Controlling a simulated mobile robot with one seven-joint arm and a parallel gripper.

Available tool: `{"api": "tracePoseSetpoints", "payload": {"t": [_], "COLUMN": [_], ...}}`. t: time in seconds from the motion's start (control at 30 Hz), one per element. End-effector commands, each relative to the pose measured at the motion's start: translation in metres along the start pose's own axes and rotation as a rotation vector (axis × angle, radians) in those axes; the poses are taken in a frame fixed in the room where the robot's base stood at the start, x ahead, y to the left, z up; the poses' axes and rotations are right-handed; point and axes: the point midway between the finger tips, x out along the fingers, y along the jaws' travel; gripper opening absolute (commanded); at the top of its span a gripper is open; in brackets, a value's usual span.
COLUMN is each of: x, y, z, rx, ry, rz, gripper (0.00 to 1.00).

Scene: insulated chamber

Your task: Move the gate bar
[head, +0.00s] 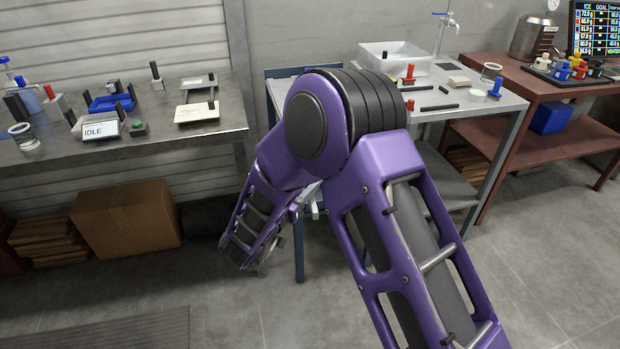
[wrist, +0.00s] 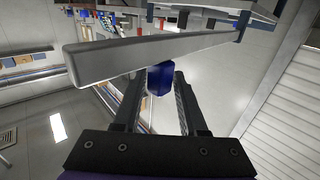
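A long pale grey bar, which looks like the gate bar (wrist: 115,60), runs slantwise across the wrist view, from a rounded end at the left up to the right. In the head view my purple arm bends down in front of a dark blue post (head: 299,240) and hides most of the gripper. A small pale piece beside the post may be part of the bar.
A pale table (head: 510,100) with a clear bin (head: 395,58) is behind my arm. A red-brown table (head: 590,88) stands right. A cardboard box (head: 127,225) sits under the bench.

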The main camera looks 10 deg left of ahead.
Motion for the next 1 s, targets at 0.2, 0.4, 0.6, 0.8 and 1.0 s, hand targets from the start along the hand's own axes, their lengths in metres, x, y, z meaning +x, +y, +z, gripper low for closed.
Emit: {"api": "tracePoseSetpoints", "payload": {"t": [0.2, 0.4, 0.6, 0.8, 1.0], "x": [0.000, -0.002, -0.028, -0.077, -0.126], "y": [0.000, 0.001, -0.001, -0.001, -0.001], "z": [0.000, 0.000, 0.000, 0.000, 0.000], "rx": [0.000, -0.001, -0.001, -0.002, -0.001], "ry": [0.000, -0.001, -0.002, -0.002, -0.001], "rz": [0.001, 0.002, -0.002, -0.004, -0.004], "gripper": [0.57, 0.57, 0.57, 0.57, 0.57]}}
